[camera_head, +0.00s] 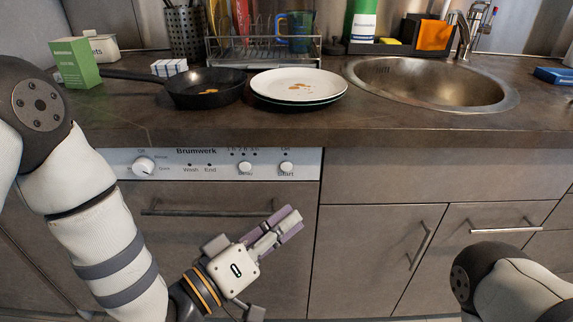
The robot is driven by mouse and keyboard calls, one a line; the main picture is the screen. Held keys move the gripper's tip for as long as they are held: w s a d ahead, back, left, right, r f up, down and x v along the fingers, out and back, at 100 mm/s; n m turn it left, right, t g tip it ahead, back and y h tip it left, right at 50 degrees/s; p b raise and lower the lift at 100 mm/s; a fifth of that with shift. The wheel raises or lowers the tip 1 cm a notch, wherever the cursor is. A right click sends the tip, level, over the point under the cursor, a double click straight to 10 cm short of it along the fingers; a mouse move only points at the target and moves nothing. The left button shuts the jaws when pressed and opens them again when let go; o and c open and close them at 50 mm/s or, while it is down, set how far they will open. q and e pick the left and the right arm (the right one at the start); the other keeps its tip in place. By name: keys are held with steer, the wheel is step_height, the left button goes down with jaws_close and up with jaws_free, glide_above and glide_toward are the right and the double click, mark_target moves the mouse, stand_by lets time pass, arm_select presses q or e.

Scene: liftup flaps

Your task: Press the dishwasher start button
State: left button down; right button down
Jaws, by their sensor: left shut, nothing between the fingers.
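The dishwasher (170,262) is closed under the counter, with a white control panel (218,163) across its top. My left gripper (289,219) is shut and empty, in front of the dishwasher door. It points up and right, below the start button and apart from it in the picture. My right arm shows at lower right, but its gripper is out of view.
The dishwasher handle (207,212) runs behind my left gripper's area. The counter (310,125) above holds a frying pan (205,90), stacked plates (299,84) and a green box (75,62). The sink (432,82) is at right. Cabinet handles (420,246) stick out at lower right.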

mark_target(286, 167)
arm_select(q)
steer(key=shift+s+r, duration=0.1)
steer(key=shift+r, duration=0.05)
arm_select(e)
steer(key=shift+s, duration=0.1)
